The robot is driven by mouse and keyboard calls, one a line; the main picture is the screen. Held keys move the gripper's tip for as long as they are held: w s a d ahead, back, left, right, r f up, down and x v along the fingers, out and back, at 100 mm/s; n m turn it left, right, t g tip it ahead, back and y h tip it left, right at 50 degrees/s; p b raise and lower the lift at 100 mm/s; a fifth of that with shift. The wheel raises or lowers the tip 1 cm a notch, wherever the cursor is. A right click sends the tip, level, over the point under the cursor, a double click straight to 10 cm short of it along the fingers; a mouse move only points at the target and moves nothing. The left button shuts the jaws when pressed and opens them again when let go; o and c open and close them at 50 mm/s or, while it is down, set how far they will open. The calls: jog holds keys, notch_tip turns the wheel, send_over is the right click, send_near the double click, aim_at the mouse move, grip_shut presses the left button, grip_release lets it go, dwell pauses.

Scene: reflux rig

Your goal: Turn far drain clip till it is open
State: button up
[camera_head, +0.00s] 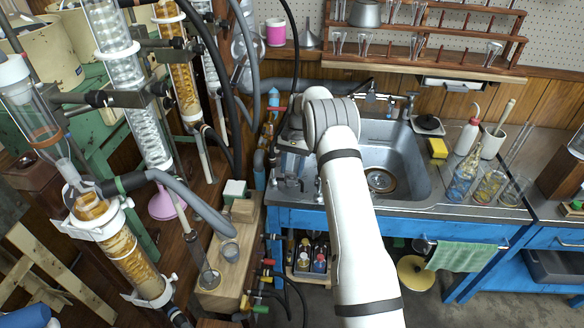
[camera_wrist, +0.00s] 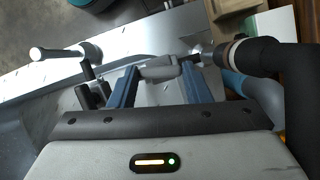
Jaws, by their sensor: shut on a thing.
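The far drain clip (camera_wrist: 160,68) shows in the wrist view as a small grey piece between my fingertips, beside a dark hose end with a pale collar. My gripper (camera_wrist: 160,80) has its two blue fingers on either side of the clip and is shut on it. Whether the clip is turned open cannot be told. In the head view my gripper (camera_head: 291,152) is at the left end of the sink, and the white arm reaches over the cabinet front. The clip itself cannot be made out there.
The steel sink (camera_head: 400,160) lies right of my gripper. A wooden block (camera_head: 232,260) with small glassware and the glass columns stand left. Coloured valves (camera_head: 266,271) and hoses hang below. A metal lever (camera_wrist: 65,50) is left of my fingers in the wrist view.

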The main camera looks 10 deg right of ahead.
jog(key=shift+r, duration=0.1)
jog(key=o, duration=1)
jog(key=shift+v, duration=3.85)
